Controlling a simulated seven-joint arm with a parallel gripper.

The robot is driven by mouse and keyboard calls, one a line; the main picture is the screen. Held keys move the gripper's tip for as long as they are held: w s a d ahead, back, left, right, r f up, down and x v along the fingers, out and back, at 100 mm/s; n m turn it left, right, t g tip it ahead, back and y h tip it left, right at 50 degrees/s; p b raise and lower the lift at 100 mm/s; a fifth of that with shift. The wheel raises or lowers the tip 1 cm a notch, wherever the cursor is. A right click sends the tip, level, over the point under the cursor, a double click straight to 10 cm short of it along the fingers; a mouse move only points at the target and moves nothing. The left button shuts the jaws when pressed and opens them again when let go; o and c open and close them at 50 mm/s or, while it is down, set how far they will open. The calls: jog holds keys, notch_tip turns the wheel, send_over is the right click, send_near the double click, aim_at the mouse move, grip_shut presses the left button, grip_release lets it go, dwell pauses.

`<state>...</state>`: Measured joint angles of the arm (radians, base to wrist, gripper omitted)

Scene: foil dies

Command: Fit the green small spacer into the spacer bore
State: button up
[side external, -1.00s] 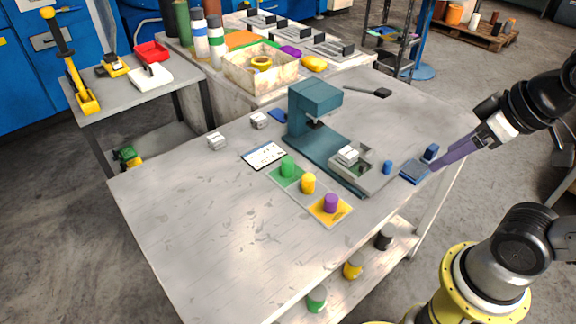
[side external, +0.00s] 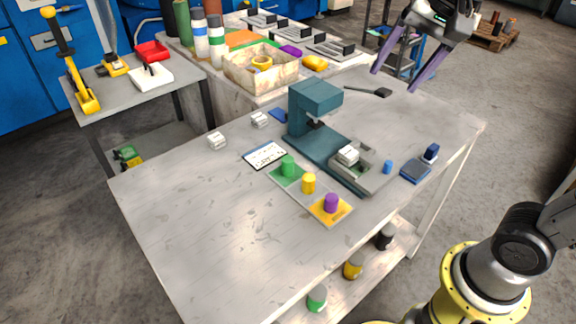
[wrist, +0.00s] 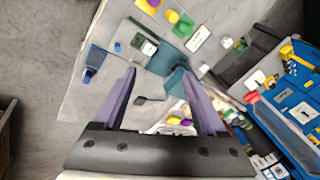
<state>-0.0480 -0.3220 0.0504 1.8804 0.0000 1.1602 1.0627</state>
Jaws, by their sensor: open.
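The green small spacer (side external: 288,166) is a short upright cylinder on the green section of a coloured board (side external: 290,181) on the table. It also shows in the wrist view (wrist: 186,30). I cannot clearly make out the spacer bore. A grey fixture (side external: 375,182) at the foot of the teal press (side external: 313,97) has a recess with a silver block (side external: 347,155) at it. My gripper (side external: 394,80) is open and empty, raised above the table's far end, well apart from the spacer. Its two purple fingers (wrist: 157,72) are spread in the wrist view.
Yellow (side external: 308,183) and purple (side external: 331,202) cylinders stand beside the green one. A blue cylinder (side external: 387,167) and a blue pad (side external: 415,171) with a dark blue piece (side external: 431,153) are right of the fixture. The table's front left is clear.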

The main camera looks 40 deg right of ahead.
jog(key=w+a+m+g, duration=0.1)
jog(key=w+a+m, duration=0.1)
jog(key=w, duration=0.5)
jog(key=m+g, duration=0.1)
jog(key=g, duration=0.2)
send_over(288, 158)
notch_tip(288, 158, down, 21)
jog(key=shift+d+f, duration=0.15)
jog(key=shift+f, duration=0.05)
jog(key=shift+s+f, duration=0.1)
jog(key=shift+f, duration=3.05)
grip_shut()
